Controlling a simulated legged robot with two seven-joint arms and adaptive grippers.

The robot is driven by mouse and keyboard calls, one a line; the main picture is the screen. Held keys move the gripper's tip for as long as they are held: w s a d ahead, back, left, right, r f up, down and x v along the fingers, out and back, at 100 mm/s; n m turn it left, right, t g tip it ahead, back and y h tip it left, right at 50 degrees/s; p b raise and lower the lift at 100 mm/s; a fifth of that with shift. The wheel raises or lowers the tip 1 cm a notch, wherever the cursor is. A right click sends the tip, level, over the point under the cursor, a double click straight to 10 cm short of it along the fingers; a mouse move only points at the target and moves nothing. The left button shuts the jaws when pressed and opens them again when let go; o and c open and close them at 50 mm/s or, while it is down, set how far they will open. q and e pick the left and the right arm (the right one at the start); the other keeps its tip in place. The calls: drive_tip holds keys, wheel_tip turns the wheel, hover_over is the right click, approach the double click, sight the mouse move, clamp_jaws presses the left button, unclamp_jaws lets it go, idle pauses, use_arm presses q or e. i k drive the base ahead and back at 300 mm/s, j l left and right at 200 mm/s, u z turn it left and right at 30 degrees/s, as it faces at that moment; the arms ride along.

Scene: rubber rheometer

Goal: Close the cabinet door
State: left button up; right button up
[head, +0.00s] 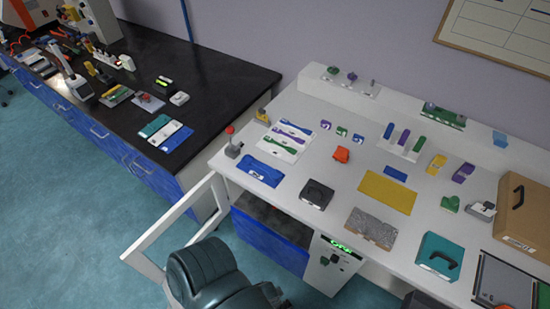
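The cabinet door (153,228) is a white frame at the lower left of the head view. It stands open, swung out from the left front of the white bench over the teal floor. The cabinet opening (272,217) shows dark under the bench top, above a blue front panel (268,245). A dark grey-green rounded body at the bottom, which looks like part of me, hides the lower end of the door. Neither gripper shows in this view, so I see no contact with the door from them.
The white bench (323,155) carries tools, small coloured parts, a brown case (525,215) and a teal case (438,256). A control box (335,262) with a green display is right of the opening. A black-topped bench (215,75) stands behind. Floor at left is clear.

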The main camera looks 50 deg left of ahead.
sight(133, 257)
drive_tip(key=k+j, duration=0.3)
drive_tip(key=k+j+z, duration=0.1)
drive_tip(key=k+j, duration=0.15)
drive_tip(key=k, duration=0.25)
drive_tip(key=k+j, duration=0.25)
drive_tip(key=k, duration=0.15)
drive_tip(key=k+j, duration=0.1)
drive_tip(key=j, duration=0.3)
drive_tip(key=k+j+z, duration=0.1)
drive_tip(key=j, duration=0.3)
drive_tip(key=k+j, duration=0.1)
drive_tip(key=j, duration=0.3)
drive_tip(key=k+j+z, duration=0.1)
drive_tip(key=j, duration=0.35)
drive_tip(key=k+j, duration=0.15)
drive_tip(key=j, duration=0.2)
drive_tip(key=k+j+z, duration=0.1)
drive_tip(key=j, duration=0.3)
